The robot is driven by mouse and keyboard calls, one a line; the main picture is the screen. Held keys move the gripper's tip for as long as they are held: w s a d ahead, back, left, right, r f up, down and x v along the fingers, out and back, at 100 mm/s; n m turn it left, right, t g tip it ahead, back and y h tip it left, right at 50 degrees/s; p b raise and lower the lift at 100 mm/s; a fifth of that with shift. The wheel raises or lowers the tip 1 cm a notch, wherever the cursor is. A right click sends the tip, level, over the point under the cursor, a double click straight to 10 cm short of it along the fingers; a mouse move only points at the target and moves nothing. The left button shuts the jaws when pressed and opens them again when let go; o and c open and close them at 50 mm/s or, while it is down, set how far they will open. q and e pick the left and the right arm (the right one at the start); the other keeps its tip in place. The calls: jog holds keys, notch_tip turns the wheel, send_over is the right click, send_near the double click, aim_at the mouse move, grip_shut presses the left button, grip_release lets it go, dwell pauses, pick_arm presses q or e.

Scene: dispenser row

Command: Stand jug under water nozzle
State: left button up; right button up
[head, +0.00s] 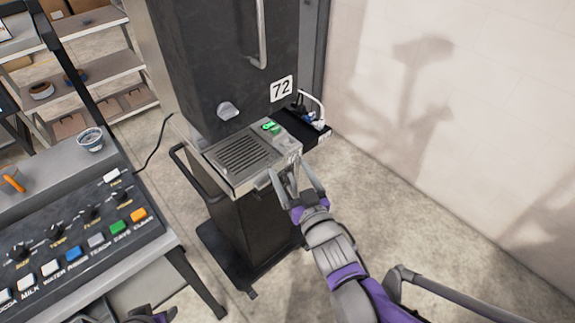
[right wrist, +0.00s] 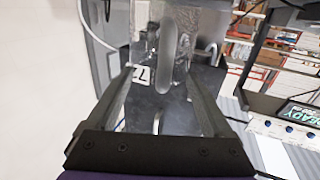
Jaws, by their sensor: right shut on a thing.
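My right gripper (head: 297,190) is at the front right edge of the grated metal shelf (head: 208,160) of the black dispenser marked 72 (head: 230,70). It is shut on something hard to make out. In the right wrist view a clear, glassy shape (right wrist: 178,110) lies between the fingers of my right gripper (right wrist: 160,80). It may be the jug, but I cannot tell its outline or tilt. A short grey spout or knob (head: 228,110) sticks out of the dispenser's front above the grate; I cannot confirm it is the water nozzle. Only a piece of my left gripper (head: 150,316) shows at the bottom edge.
A green-lit item (head: 270,127) sits on the shelf's right part. A black side ledge (head: 318,136) holds cables. A button console (head: 85,240) with a small bowl (head: 90,140) behind it stands at left. Bare floor (head: 420,215) lies to the right.

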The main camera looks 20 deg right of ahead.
jog(key=shift+d+f, duration=0.1)
jog(key=shift+w, duration=0.3)
jog(key=shift+w+a, duration=0.2)
jog(key=shift+w, duration=0.45)
jog(key=w+b, duration=0.1)
jog(key=w, duration=0.4)
jog(key=w+a+f+b, duration=0.1)
jog(key=w+b, duration=0.1)
jog(key=w, duration=0.3)
jog(key=w+a+f+b, duration=0.1)
jog(key=w, duration=0.5)
jog(key=shift+a+f, duration=0.15)
jog(key=shift+f, duration=0.05)
jog(key=shift+f+b, duration=0.2)
jog(key=shift+b, duration=0.25)
jog(key=shift+f+b, duration=0.45)
jog(key=shift+f, duration=0.2)
jog(key=o, duration=1.5)
